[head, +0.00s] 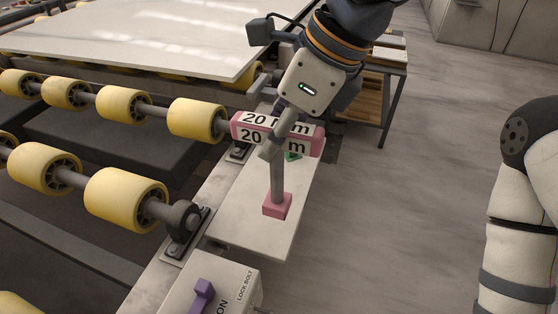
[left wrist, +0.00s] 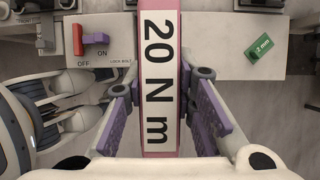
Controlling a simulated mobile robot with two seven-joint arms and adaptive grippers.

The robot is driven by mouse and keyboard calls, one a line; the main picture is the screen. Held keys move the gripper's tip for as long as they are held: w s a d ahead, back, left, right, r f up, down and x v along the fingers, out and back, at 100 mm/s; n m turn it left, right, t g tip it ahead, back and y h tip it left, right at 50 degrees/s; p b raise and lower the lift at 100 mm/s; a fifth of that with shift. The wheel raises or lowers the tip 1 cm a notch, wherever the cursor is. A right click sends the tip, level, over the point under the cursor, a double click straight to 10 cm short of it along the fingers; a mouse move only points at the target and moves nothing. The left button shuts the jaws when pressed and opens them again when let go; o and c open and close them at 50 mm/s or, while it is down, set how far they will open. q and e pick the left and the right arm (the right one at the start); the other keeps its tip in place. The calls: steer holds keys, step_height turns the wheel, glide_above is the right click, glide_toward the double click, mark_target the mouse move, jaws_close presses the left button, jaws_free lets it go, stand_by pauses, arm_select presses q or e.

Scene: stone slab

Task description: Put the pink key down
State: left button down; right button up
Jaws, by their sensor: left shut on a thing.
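The pink key (head: 248,129) is a T-shaped tool with a bar marked "20 N m", a grey shaft and a pink square foot. My left gripper (head: 277,138) is shut on the bar from above. The shaft points down over the pale shelf plate (head: 258,236). I cannot tell whether the foot touches the plate or hangs just above it. In the left wrist view the key's bar (left wrist: 159,85) runs between the two purple-padded fingers (left wrist: 160,118). My fingers hide part of the bar in the head view. My right gripper is out of view.
A small green block marked "2 mm" (left wrist: 258,49) lies on the plate, mostly hidden in the head view (head: 292,156). An OFF/ON switch box with a purple lever (head: 202,293) stands in front. Yellow rollers (head: 127,198) and a stone slab (head: 165,35) lie left.

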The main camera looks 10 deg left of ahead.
arm_select(q)
steer(key=w+a+f+b, duration=0.2)
steer(key=w+a+f, duration=0.2)
steer(key=w+f, duration=0.6)
steer(key=shift+f, duration=0.75)
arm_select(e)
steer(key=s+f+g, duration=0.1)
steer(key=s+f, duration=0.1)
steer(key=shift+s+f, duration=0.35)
arm_select(q)
steer(key=shift+a, duration=0.1)
steer(key=shift+f, duration=0.15)
steer(key=c, duration=1.3)
jaws_free()
steer(key=shift+c, duration=0.2)
